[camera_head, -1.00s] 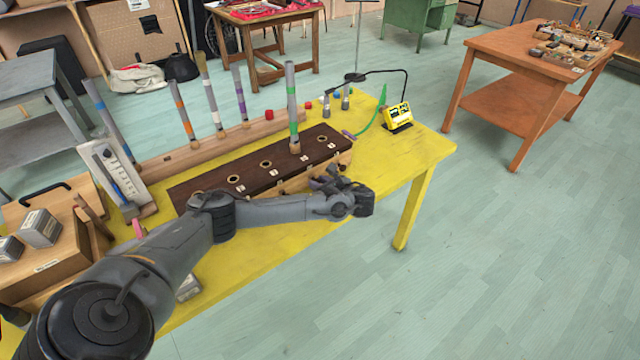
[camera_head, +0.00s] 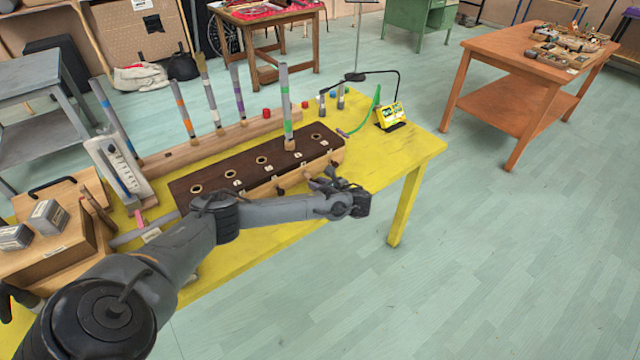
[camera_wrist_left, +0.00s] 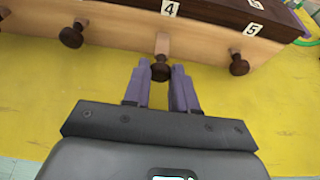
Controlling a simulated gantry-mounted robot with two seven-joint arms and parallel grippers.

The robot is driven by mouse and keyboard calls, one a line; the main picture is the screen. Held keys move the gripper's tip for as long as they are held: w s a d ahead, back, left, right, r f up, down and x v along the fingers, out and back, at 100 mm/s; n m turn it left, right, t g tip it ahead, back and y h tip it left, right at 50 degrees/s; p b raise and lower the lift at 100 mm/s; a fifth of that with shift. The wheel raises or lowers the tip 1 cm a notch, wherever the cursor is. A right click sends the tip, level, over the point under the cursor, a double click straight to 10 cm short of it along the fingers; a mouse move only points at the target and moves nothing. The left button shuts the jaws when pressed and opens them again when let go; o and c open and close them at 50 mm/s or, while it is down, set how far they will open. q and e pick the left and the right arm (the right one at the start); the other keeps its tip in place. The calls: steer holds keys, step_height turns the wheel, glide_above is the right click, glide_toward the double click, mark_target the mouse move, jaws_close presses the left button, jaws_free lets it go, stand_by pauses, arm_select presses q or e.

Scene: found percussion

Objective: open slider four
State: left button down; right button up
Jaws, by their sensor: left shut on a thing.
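The long dark-topped wooden box (camera_head: 222,183) stands on the yellow table, with a row of round holes in its top and dark knobs along its light front face. In the left wrist view, the slider four knob (camera_wrist_left: 161,72) sits on a pale stem below the label 4 (camera_wrist_left: 170,8). My left gripper (camera_wrist_left: 160,69) is shut on that knob, with one purple finger on each side. In the head view, my left gripper (camera_head: 326,185) is at the box's front, near its right end; my arm hides part of the front face. My right gripper is not in view.
Neighbouring knobs stand left (camera_wrist_left: 72,36) and right (camera_wrist_left: 239,66) of the held one. A grey tube with a green band (camera_head: 286,105) stands upright on the box. Behind is a wooden rail (camera_head: 185,153) with several banded tubes.

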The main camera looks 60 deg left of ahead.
arm_select(q)
steer(key=shift+a, duration=0.1)
steer(key=c, duration=1.2)
jaws_free()
steer(key=shift+c, duration=0.2)
steer(key=o, duration=0.3)
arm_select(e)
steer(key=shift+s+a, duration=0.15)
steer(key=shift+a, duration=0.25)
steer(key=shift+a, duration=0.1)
arm_select(q)
steer(key=p+v, duration=0.2)
steer(key=v, duration=0.7)
steer(key=shift+r, duration=0.2)
steer(key=shift+p+v, duration=0.35)
steer(key=shift+v, duration=0.5)
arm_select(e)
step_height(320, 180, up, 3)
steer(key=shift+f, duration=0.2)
arm_select(q)
steer(key=shift+f, duration=0.15)
